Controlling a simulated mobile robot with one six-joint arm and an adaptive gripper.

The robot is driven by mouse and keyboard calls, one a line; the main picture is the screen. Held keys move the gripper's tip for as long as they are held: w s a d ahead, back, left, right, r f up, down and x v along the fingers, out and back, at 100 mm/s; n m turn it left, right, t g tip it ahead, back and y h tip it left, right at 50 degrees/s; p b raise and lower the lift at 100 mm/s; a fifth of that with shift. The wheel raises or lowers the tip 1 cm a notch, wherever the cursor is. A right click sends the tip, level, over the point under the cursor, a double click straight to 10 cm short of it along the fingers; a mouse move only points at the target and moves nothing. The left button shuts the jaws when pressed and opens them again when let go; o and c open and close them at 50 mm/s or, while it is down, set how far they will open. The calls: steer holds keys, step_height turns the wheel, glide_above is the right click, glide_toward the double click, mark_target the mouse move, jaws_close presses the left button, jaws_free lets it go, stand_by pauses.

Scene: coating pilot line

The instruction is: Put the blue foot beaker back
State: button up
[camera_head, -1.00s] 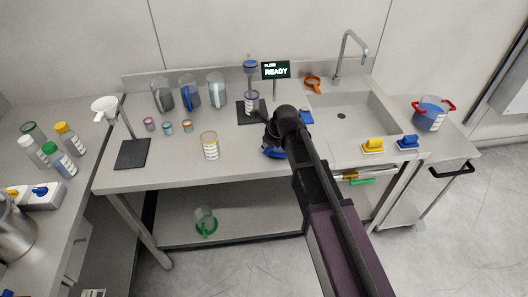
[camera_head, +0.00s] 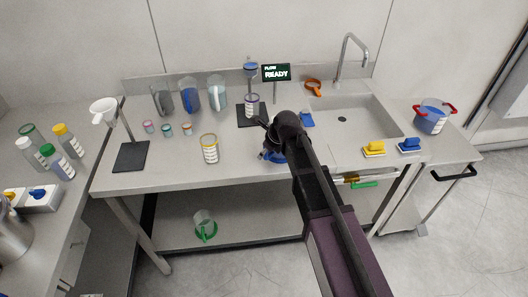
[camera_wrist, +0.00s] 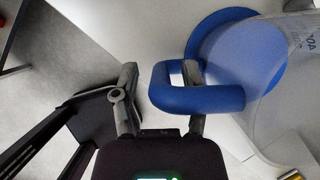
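The blue foot beaker is mostly hidden behind my arm in the head view; some blue (camera_head: 271,156) of it shows at the bench's front edge. In the wrist view its clear printed body (camera_wrist: 290,100) is at the right, with a round blue foot (camera_wrist: 232,45) and a blue loop handle (camera_wrist: 200,98). My gripper (camera_wrist: 160,75) is around the handle's outer bar, one finger at its left and one through the loop. A gap shows between the left finger and the bar, so the gripper looks open.
Clear jugs (camera_head: 190,95) stand at the back of the bench (camera_head: 240,172). A yellow-rimmed beaker (camera_head: 210,149) stands left of my gripper. A stand (camera_head: 251,114) holds a container. The sink (camera_head: 345,118) is at the right. A green-footed beaker (camera_head: 204,224) is on the lower shelf.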

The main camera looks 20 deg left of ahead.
steer(key=shift+r, duration=0.1)
steer(key=p+v, duration=1.1)
steer(key=v, duration=0.1)
stand_by(0.7)
stand_by(0.9)
steer(key=s+d+n+h, duration=0.2)
steer(key=d+n, duration=0.8)
steer(key=d, duration=1)
steer(key=s+d+f+n+g+h, duration=0.1)
steer(key=s+d+n, duration=0.3)
steer(key=d+n, duration=0.6)
steer(key=d+h, duration=0.1)
steer(key=d, duration=0.9)
steer(key=shift+d+f+n+h, duration=0.2)
steer(key=shift+f+n+h, duration=0.1)
steer(key=shift+h, duration=0.1)
